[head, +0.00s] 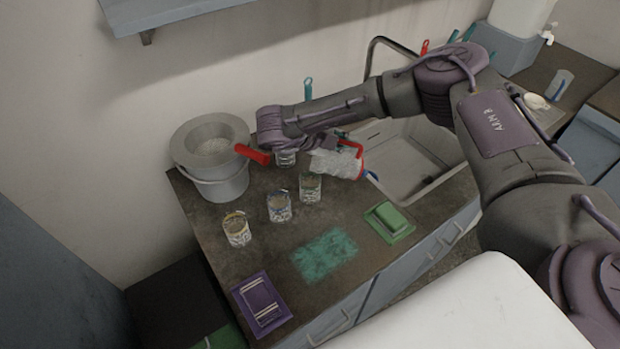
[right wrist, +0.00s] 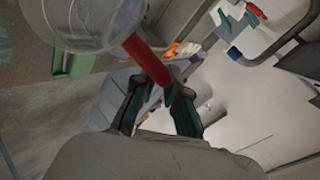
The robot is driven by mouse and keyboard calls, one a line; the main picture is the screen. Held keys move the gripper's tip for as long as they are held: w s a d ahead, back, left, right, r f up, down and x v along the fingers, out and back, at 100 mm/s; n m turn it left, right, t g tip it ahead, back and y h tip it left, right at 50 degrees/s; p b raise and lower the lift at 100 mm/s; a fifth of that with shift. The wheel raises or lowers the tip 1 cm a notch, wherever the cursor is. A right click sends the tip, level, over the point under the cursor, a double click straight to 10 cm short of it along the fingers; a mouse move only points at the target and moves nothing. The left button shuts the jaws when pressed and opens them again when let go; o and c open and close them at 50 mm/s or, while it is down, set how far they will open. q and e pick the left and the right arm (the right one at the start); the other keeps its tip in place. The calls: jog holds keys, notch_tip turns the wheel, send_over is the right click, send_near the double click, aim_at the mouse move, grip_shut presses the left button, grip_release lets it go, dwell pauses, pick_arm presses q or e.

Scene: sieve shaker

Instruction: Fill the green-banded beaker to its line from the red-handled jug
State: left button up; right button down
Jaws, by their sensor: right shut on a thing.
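The clear red-handled jug (head: 338,163) is above the counter near the sink, tipped on its side. My right gripper (head: 328,140) is shut on its red handle; in the right wrist view the handle (right wrist: 145,58) runs between the fingers (right wrist: 160,103), with the clear jug body (right wrist: 85,18) beyond. The green-banded beaker (head: 310,188) stands upright on the counter, just below and left of the jug. I cannot make out its line, its level or any stream. My left gripper is not in view.
A blue-banded beaker (head: 279,207), a yellow-banded beaker (head: 237,230) and another beaker (head: 285,158) stand nearby. A grey bucket (head: 218,180) is at the left, with a red handle-like piece (head: 252,154) beside it. The sink (head: 415,160) lies right.

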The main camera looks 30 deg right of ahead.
aim_at(357, 146)
jog(key=shift+w+a+h+b, duration=0.15)
jog(key=shift+a+h+b, duration=0.15)
jog(key=shift+h+b, duration=0.1)
dwell(2.1)
jog(key=d+y+p, duration=0.1)
jog(key=d+r+y+p, duration=0.1)
jog(key=p, duration=0.1)
jog(key=shift+s, duration=0.35)
jog(key=shift+s+d+f+m+t+y+b, duration=0.2)
jog(key=shift+f+y, duration=0.25)
jog(key=shift+f, duration=0.15)
jog(key=shift+s+d+f+m+t+y+b, duration=0.1)
jog(key=shift+f+m+t+y+b, duration=0.1)
jog(key=shift+f+y, duration=0.3)
jog(key=shift+s+d, duration=0.1)
jog(key=shift+d, duration=0.15)
jog(key=shift+f+y, duration=0.15)
jog(key=shift+y, duration=0.4)
jog(key=s+d+f+m+t+y+b, duration=0.2)
jog(key=d+t+y+b, duration=0.1)
jog(key=d+y+b, duration=0.4)
jog(key=shift+s+d+f+y+b, duration=0.15)
jog(key=shift+s+y+b, duration=0.3)
jog(key=shift+b, duration=1.2)
